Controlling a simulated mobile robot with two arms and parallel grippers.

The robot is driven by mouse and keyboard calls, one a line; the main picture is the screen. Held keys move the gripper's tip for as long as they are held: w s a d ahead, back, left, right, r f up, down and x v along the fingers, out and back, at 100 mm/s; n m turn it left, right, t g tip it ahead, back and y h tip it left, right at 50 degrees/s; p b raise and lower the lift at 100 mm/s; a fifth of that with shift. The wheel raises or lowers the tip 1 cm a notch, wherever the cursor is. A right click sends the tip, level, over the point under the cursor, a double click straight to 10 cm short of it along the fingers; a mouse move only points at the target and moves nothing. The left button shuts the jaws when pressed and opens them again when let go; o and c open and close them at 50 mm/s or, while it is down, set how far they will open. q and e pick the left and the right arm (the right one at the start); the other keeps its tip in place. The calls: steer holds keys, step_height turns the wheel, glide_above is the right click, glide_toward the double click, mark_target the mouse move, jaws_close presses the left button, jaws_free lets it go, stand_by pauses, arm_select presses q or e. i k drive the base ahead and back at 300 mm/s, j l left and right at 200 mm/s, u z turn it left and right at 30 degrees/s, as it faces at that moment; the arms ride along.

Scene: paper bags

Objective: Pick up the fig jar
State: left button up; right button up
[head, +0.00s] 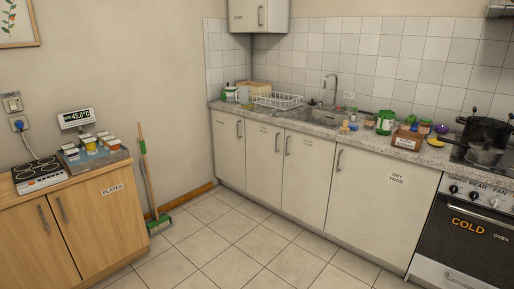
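I cannot tell which item is the fig jar, as no readable fig label shows. Several small containers stand on the right part of the grey counter: a green and white container (385,122), a small jar with a green top (425,126) and small items (353,126) near the sink. More small pots with white and yellow parts (90,144) stand in a grey tray (113,156) on the wooden cabinet at left. Neither of my grippers is in view.
A brown labelled box (407,140) sits at the counter's front edge, left of the stove with a black pot (484,131). A hot plate (39,175) is on the wooden cabinet (120,215). A broom (149,180) leans between. The tiled floor (235,245) is clear.

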mark_target(406, 124)
steer(key=i+j, duration=0.1)
steer(key=i, duration=0.85)
steer(key=i+j, duration=0.15)
steer(key=i, duration=0.8)
steer(key=i+j+z, duration=0.1)
steer(key=i+z, duration=0.2)
steer(key=i, duration=0.2)
steer(key=i+j+z, duration=0.3)
steer(key=i, duration=0.15)
steer(key=i+j+z, duration=0.3)
steer(key=i, duration=0.2)
